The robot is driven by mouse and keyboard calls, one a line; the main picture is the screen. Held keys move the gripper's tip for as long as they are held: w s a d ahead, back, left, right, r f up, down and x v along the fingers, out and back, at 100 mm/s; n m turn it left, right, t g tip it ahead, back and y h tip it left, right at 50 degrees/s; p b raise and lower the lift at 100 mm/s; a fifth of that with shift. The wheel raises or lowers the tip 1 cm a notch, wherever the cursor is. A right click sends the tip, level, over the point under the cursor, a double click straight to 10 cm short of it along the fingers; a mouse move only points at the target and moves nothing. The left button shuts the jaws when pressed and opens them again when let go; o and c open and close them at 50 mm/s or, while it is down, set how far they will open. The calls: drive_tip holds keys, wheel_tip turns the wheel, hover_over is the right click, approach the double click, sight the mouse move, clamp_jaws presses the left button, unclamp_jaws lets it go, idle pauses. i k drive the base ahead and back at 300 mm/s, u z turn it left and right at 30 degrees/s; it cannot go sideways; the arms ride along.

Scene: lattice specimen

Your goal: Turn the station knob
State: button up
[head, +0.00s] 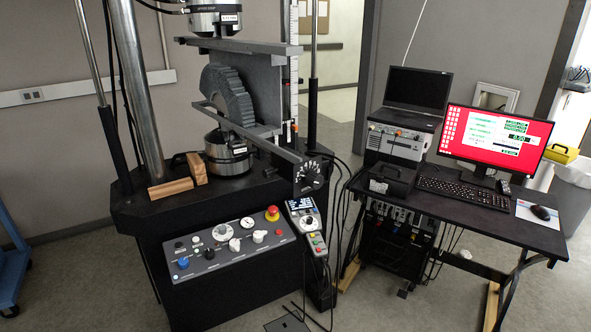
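The testing station's sloped grey control panel (215,268) carries several knobs. A blue knob (183,263) is at its lower left. A dark dial with white marks (308,178) is on the frame above. Which of these is the station knob, I cannot tell. The grey ribbed specimen (226,92) stands between the machine's plates. My gripper is not in view.
A handheld control unit (306,222) hangs right of the panel, with cables below. Wooden blocks (172,188) lie on the machine's left. Open floor (110,300) is at lower left.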

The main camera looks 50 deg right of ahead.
sight(313, 180)
drive_tip(key=z, duration=0.7)
drive_tip(key=k, duration=0.95)
drive_tip(key=u, duration=0.05)
drive_tip(key=i, duration=0.75)
drive_tip(key=z, duration=0.1)
